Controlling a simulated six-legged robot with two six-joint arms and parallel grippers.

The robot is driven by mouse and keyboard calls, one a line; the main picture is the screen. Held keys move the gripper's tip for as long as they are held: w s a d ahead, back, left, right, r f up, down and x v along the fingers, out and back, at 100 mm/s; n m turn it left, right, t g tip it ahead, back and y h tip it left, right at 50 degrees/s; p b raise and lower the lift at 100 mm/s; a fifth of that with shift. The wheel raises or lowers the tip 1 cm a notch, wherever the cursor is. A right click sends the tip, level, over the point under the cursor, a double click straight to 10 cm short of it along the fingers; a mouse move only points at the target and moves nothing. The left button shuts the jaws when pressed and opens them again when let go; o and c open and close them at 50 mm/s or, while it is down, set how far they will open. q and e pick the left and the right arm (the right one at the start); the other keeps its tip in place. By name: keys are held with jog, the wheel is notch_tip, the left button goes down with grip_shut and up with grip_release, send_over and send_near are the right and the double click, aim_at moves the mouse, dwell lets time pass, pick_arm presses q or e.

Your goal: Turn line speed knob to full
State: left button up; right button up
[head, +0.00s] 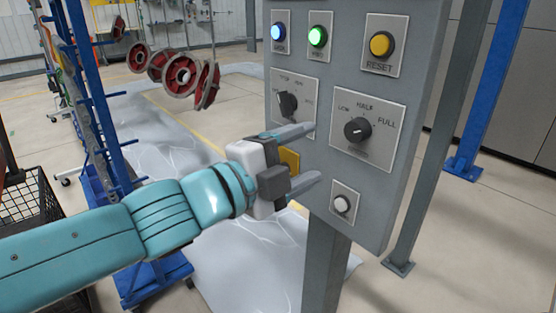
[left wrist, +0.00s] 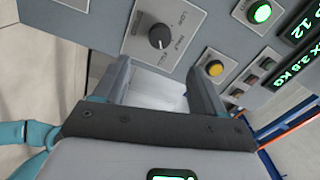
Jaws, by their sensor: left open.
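The line speed knob (head: 357,129) is a round black dial on a pale plate marked LOW, HALF and FULL, on the grey control panel (head: 350,30). Its exact pointer direction is too small to tell. My left gripper (head: 315,152) is open and empty, left of and a little below the knob, apart from it. In the left wrist view the knob (left wrist: 160,36) shows beyond the gap between the two fingertips (left wrist: 158,68). Nothing is between the fingers. My right gripper is not in view.
A second black selector (head: 287,104) sits left of the knob. Above are a blue light (head: 278,31), a green light (head: 317,37) and a yellow RESET button (head: 382,44). A white button (head: 342,204) is below. Red wheel-like parts (head: 181,74) hang behind at left.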

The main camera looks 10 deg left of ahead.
pick_arm(q)
jog(key=p+v, duration=0.1)
jog(key=v, duration=0.3)
jog(key=shift+s+a, duration=0.2)
jog(key=shift+s, duration=0.15)
